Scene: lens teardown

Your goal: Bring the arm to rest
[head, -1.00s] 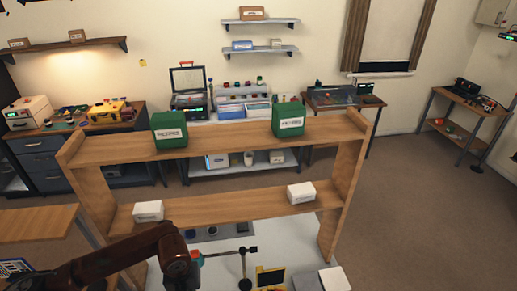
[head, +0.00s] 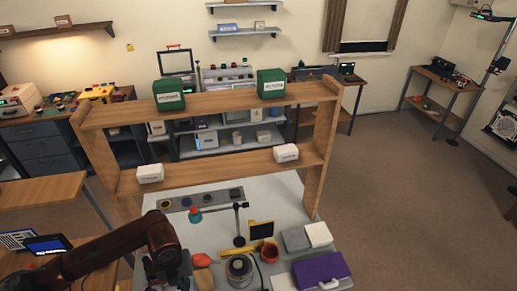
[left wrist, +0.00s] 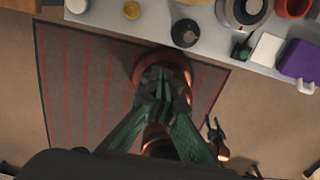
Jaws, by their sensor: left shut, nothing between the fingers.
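My left gripper (head: 168,266) is in the lower left of the head view, at the near left edge of the white workbench (head: 275,205). In the left wrist view its fingers (left wrist: 164,84) are shut with nothing between them, over a dark striped mat (left wrist: 85,85) on the floor. The bench edge lies beyond the fingers. What looks like my right gripper (left wrist: 216,132) shows small at the right of the left wrist view; its finger opening is unclear. It is not seen in the head view.
A wooden shelf frame (head: 215,102) with green bins spans the bench's back. On the bench are a grey round device (head: 239,270), a red cup (head: 268,252), a purple case (head: 320,270) and a lamp stand (head: 239,222). A laptop (head: 47,246) sits left. Floor at right is clear.

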